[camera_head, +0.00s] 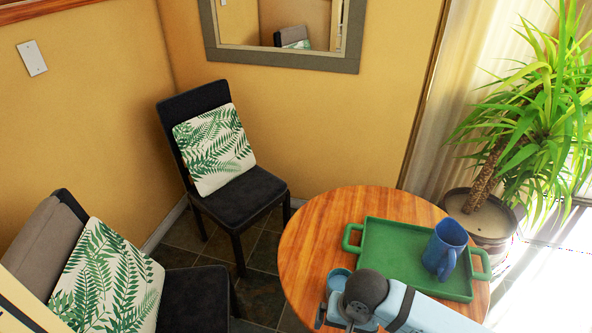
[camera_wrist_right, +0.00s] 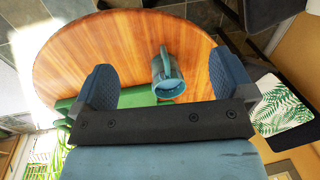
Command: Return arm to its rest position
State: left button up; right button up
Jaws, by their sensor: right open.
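My right arm comes in from the lower right in the head view. Its gripper (camera_head: 345,318) is over the near part of the round table, open and empty. In the wrist view the two blue finger pads stand wide apart. A teal mug (camera_head: 339,278) is on the table just beyond the gripper, partly hidden by it. The wrist view shows this mug (camera_wrist_right: 168,78) between the open fingers in the picture, touching neither, with its handle toward the top. My left arm and gripper are not in view.
The round wooden table (camera_head: 313,235) bears a green tray (camera_head: 385,238) with a blue mug (camera_head: 445,250) on its right part. A chair (camera_head: 245,195) stands behind, another at lower left (camera_head: 190,295). A potted plant (camera_head: 483,222) stands at right. The table's left side is clear.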

pick_arm(q)
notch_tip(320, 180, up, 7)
jog(key=p, duration=0.6)
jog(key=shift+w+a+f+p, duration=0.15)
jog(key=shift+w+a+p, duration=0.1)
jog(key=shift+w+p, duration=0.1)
pick_arm(e)
jog(key=s+d+f+n+t+y, duration=0.1)
jog(key=s+d+n+t, duration=0.4)
jog(key=s+d+t, duration=0.3)
jog(key=shift+d+f+t+y, duration=0.15)
jog(key=shift+d+t+y, duration=0.25)
jog(key=shift+d+t, duration=0.65)
jog(key=shift+a, duration=0.2)
